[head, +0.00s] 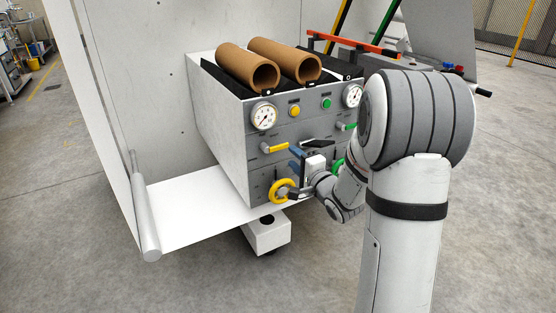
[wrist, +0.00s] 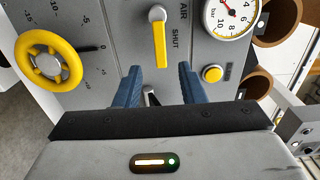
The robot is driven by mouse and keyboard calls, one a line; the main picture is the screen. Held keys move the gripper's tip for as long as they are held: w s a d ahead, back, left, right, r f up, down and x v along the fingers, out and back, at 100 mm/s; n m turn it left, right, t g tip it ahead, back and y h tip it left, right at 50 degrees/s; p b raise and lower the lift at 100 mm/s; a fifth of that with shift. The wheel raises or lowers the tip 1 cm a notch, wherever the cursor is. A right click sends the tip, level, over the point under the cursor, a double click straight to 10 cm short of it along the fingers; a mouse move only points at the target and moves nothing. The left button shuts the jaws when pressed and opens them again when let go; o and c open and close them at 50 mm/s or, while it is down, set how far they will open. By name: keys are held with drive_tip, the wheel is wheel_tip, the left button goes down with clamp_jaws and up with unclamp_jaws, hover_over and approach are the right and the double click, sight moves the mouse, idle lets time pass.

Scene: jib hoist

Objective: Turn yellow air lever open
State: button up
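The yellow air lever (head: 275,148) is on the front panel of the grey box in the head view. It lies nearly level, its free end to the right. In the wrist view, the lever (wrist: 160,40) stands beside the words AIR and SHUT, its free end towards my gripper. My gripper (wrist: 159,72) is open and empty, its blue fingertips apart on either side of the lever's line, just short of its free end. In the head view, my gripper (head: 297,165) is just right of and below the lever. I cannot tell the depth gap to the panel.
A yellow handwheel (head: 281,190) with a dial is below the lever. A yellow button (head: 294,110), green button (head: 327,103) and pressure gauge (head: 264,116) are above. A green lever (head: 350,126) is to the right. Brown tubes (head: 250,67) lie on top.

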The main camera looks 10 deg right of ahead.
sight(282, 148)
drive_tip(key=b+x, duration=0.2)
drive_tip(key=x, duration=0.5)
drive_tip(key=shift+w+a, duration=0.15)
drive_tip(key=shift+w, duration=0.1)
drive_tip(key=shift+c, duration=0.4)
clamp_jaws()
drive_tip(key=shift+f, duration=0.1)
